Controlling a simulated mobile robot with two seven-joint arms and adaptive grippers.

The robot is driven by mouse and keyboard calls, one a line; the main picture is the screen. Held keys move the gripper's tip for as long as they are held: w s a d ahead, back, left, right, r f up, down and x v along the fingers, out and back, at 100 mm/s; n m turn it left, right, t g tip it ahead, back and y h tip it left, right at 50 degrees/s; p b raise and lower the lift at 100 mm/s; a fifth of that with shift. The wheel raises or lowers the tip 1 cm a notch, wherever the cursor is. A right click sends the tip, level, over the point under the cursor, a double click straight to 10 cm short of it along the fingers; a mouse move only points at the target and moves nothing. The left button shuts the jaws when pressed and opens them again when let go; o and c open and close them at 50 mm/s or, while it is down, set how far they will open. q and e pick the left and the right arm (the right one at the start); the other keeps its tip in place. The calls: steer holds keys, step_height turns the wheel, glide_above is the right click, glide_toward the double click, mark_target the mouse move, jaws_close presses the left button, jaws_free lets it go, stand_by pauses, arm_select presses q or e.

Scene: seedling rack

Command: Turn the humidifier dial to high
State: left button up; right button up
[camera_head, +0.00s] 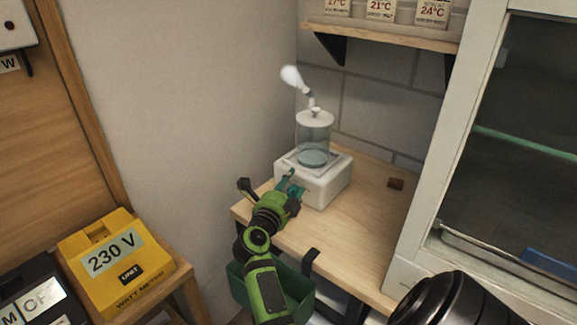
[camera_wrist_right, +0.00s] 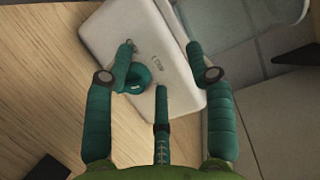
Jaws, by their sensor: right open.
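The humidifier (camera_head: 328,185) stands on the wooden bench in the head view. It has a white base, a clear tank with a white lid, and mist rising from its spout. In the right wrist view its white base (camera_wrist_right: 112,30) shows close up, with a round teal dial (camera_wrist_right: 137,78) on it. My right gripper (camera_head: 291,183) is open in front of the base. In the wrist view its teal fingers (camera_wrist_right: 160,50) spread over the base, with the dial between them, nearer the left finger. Contact with the dial and the dial's setting are unclear. My left gripper is out of view.
A shelf (camera_head: 385,35) hangs above. A green bin (camera_head: 300,290) sits below the front edge. A yellow meter (camera_head: 125,285) stands left.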

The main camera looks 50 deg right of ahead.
step_height(320, 180, up, 6)
steer(key=shift+r, duration=0.25)
